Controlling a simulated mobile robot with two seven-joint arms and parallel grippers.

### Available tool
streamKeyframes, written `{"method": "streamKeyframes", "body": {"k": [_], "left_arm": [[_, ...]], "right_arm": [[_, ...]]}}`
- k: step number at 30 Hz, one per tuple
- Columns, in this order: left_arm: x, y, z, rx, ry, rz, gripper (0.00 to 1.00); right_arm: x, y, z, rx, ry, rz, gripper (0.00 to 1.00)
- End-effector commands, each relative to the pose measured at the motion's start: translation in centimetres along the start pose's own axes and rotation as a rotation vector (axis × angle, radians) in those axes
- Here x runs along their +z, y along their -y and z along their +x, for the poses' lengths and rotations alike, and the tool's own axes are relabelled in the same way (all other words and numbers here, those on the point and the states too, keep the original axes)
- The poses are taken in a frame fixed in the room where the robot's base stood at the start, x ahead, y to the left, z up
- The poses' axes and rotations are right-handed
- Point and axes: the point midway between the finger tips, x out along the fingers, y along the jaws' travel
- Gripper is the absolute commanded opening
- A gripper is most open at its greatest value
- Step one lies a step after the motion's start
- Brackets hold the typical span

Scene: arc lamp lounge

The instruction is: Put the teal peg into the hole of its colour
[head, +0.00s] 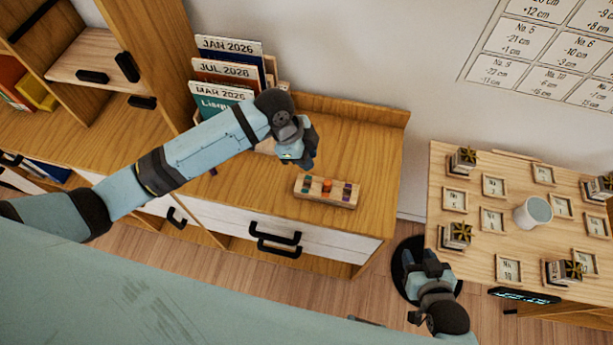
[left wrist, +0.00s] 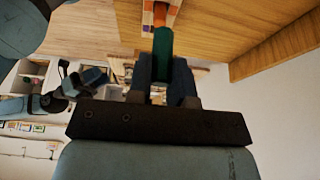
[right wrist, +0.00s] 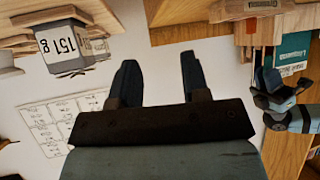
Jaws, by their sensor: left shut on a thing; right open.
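The teal peg (left wrist: 162,44) is held between the fingers of my left gripper (left wrist: 165,75), which is shut on it. The peg points toward the peg board (left wrist: 173,15), which shows at the top of the left wrist view; I cannot tell if they touch. In the head view the wooden peg board (head: 325,200) lies on the cabinet top, with teal, orange and purple markings. My left gripper (head: 306,160) is above and behind it there, and hides the peg. My right gripper (head: 428,268) is open and empty, low beside the right table; it also shows in the right wrist view (right wrist: 160,80).
Calendar-like books (head: 225,72) stand behind my left arm on the wooden cabinet (head: 370,150). The table at right (head: 480,270) holds a white cup (head: 533,211), small trays and several labelled blocks. The cabinet top right of the board is clear.

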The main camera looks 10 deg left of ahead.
Motion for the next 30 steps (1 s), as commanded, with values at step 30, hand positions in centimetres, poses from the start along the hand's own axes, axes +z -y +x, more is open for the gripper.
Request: {"method": "streamKeyframes", "body": {"k": [30], "left_arm": [[4.2,0.0,10.2,-0.001,0.000,0.000,0.00]], "right_arm": [[-0.5,-0.1,-0.5,0.004,0.003,0.001,0.43]]}}
